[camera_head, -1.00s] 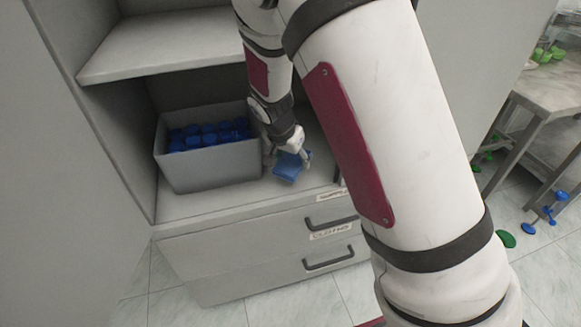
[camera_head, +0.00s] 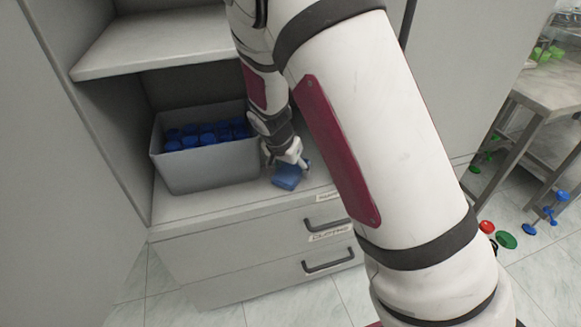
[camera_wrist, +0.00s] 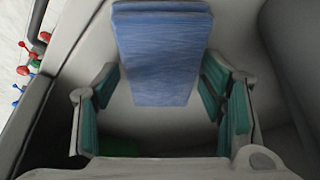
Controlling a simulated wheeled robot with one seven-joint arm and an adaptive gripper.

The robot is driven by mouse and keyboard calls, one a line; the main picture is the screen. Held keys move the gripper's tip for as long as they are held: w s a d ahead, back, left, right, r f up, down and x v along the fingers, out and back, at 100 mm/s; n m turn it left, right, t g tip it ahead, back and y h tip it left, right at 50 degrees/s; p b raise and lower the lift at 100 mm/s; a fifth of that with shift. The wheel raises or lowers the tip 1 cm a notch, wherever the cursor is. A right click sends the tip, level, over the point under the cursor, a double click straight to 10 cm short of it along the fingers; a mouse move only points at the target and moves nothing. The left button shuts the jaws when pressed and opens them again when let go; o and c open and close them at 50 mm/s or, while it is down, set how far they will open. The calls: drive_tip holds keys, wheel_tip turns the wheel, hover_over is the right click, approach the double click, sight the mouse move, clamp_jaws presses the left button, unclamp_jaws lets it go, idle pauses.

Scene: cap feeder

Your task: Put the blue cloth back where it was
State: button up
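The blue cloth (camera_head: 287,178) is a folded pad on the cabinet's lower shelf, just right of the grey bin and close to the shelf's front edge. In the wrist view the cloth (camera_wrist: 160,60) lies at the top middle, between and beyond my fingertips. My gripper (camera_head: 290,160) is right above and behind the cloth. In the wrist view its green-padded fingers (camera_wrist: 160,80) are spread wide, one on each side of the cloth. I cannot tell whether the tips still touch the cloth's sides.
A grey bin (camera_head: 210,170) full of blue caps (camera_head: 205,135) stands left of my gripper. An upper shelf (camera_head: 150,55) is above it. Labelled drawers with handles (camera_head: 328,262) are below.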

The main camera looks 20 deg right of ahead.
drive_tip(key=shift+r, duration=0.2)
drive_tip(key=shift+s+a+r+p, duration=0.45)
drive_tip(key=shift+a+r+p, duration=0.1)
drive_tip(key=shift+r, duration=0.1)
drive_tip(key=s+a+p, duration=0.4)
drive_tip(key=s+a, duration=0.9)
drive_tip(key=s, duration=0.1)
drive_tip(key=s+d+r+n+g+y, duration=0.1)
drive_tip(key=s+d+r+n+y, duration=0.1)
drive_tip(key=s+d+r, duration=0.6)
drive_tip(key=s+d+r+n+g+y, duration=0.15)
drive_tip(key=s+r, duration=0.25)
drive_tip(key=r, duration=0.7)
drive_tip(key=s+d+r+n, duration=0.2)
drive_tip(key=s+r, duration=0.1)
drive_tip(key=s, duration=0.4)
drive_tip(key=s+d+r+n, duration=0.3)
drive_tip(key=s+r, duration=0.1)
drive_tip(key=s, duration=0.3)
drive_tip(key=shift+d+r, duration=0.15)
drive_tip(key=shift+d, duration=0.2)
